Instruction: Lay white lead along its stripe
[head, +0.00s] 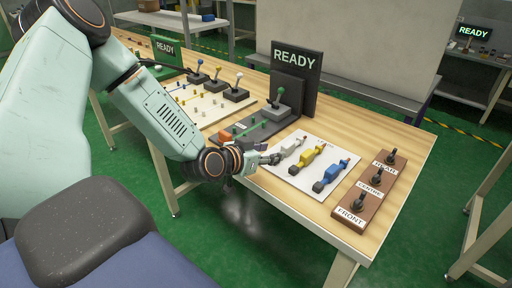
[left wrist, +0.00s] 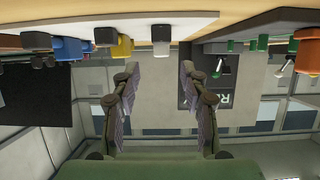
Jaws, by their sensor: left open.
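The white lead (head: 291,147) lies on a pale board (head: 290,181), beside a yellow lead (head: 307,158) and a blue lead (head: 332,176). My left gripper (head: 266,158) is at the board's left edge, close to the near end of the white lead. In the left wrist view, which looks upside down, the gripper (left wrist: 159,84) is open and empty between its fingers. The white lead (left wrist: 161,36) shows beyond the fingertips there, apart from them. I cannot make out a stripe for the white lead. My right gripper is not in view.
A switch block (head: 368,192) labelled with FRONT stands at the right of the table. A dark READY sign (head: 296,62) stands behind a green-handled lever (head: 277,105). An orange block (head: 226,133) is near the gripper. A board with pegs (head: 201,103) lies farther left.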

